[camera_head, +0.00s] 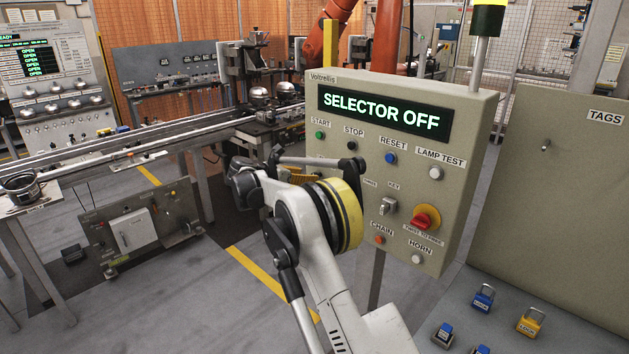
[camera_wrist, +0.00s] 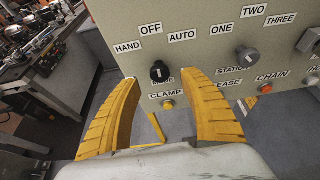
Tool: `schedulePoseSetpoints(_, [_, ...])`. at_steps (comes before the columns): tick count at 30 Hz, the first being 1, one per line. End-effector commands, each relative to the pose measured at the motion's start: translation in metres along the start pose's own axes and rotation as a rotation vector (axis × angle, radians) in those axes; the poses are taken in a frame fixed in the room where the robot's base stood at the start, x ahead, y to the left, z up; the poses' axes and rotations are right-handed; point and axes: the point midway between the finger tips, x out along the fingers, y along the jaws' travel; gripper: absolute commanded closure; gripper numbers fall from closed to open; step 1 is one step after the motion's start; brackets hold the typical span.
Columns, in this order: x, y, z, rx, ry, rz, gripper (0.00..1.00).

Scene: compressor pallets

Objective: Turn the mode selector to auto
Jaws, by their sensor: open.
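The mode selector (camera_wrist: 159,72) is a black round knob with a white mark, on the grey-green control panel (camera_head: 468,135). In the wrist view its mark stands roughly upright, below the OFF label (camera_wrist: 151,29), with HAND (camera_wrist: 128,46) to the left and AUTO (camera_wrist: 182,37) to the right. The panel's display (camera_head: 381,111) reads SELECTOR OFF. My gripper (camera_wrist: 162,80) is open, its two yellow ribbed fingers spread left and right below the knob in the picture. Contact cannot be told. In the head view my arm hides the selector and most of the gripper.
A CLAMP button (camera_wrist: 167,104) sits just below the selector, between the fingers. A grey STATION knob (camera_wrist: 247,55) is to the right. The panel also carries a red-and-yellow stop knob (camera_head: 426,218) and a key switch (camera_head: 388,206). Padlocks (camera_head: 530,321) lie at lower right.

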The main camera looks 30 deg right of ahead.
Motion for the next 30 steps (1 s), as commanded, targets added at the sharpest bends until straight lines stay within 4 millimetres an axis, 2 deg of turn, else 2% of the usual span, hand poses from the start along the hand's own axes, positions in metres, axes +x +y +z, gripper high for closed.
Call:
schedulePoseSetpoints(3, [0.025, 0.0, -0.002, 0.002, 0.001, -0.001, 0.49])
schedulePoseSetpoints(9, [0.048, 0.0, -0.001, 0.002, 0.001, 0.001, 0.49])
schedulePoseSetpoints(20, [0.053, 0.0, 0.0, 0.002, 0.001, 0.002, 0.49])
schedulePoseSetpoints(25, [0.053, 0.0, 0.0, 0.002, 0.001, 0.002, 0.99])
schedulePoseSetpoints(30, [0.053, 0.0, 0.0, 0.002, 0.001, 0.002, 1.0])
